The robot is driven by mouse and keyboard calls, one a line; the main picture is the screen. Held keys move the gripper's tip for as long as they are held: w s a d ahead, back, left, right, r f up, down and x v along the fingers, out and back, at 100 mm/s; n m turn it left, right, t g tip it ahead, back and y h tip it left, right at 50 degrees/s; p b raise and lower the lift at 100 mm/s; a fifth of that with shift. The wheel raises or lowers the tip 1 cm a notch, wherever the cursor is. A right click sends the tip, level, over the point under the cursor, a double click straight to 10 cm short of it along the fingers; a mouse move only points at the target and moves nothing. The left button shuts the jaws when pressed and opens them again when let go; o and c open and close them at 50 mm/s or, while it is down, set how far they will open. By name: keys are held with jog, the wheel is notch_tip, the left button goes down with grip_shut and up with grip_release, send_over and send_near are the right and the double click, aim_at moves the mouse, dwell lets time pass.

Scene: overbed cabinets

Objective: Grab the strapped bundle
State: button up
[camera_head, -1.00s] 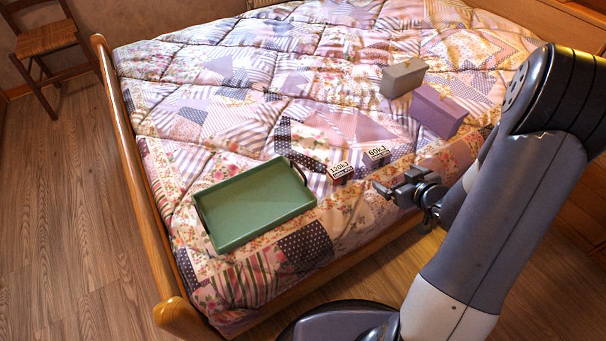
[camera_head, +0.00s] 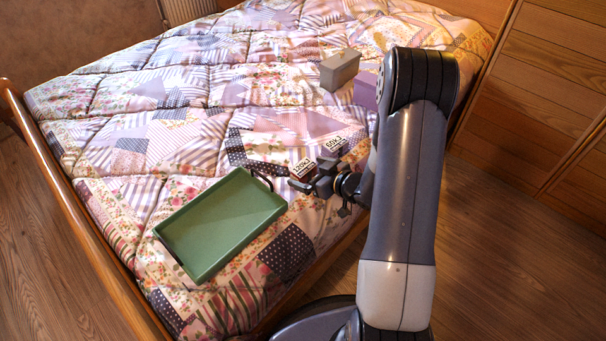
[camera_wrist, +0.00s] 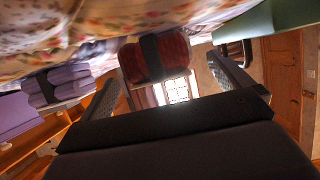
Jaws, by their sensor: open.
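A red strapped bundle (camera_wrist: 155,58) with a dark band sits on the bed, ahead of and between my gripper's fingers in the wrist view. My gripper (camera_wrist: 163,72) is open and empty, and the fingers do not visibly touch the red bundle.
A green tray (camera_head: 222,218) with dark handles lies on the bed left of my gripper. A grey box (camera_head: 340,69) and a purple box (camera_head: 366,88) stand farther back. The quilted bed (camera_head: 200,80) is open beyond. Wooden cabinets (camera_head: 545,85) stand at the right.

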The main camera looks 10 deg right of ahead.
aim_at(309, 171)
jog(key=shift+b+x, duration=0.3)
jog(key=shift+x, duration=1.3)
jog(key=shift+c, duration=0.2)
jog(key=c, duration=1.1)
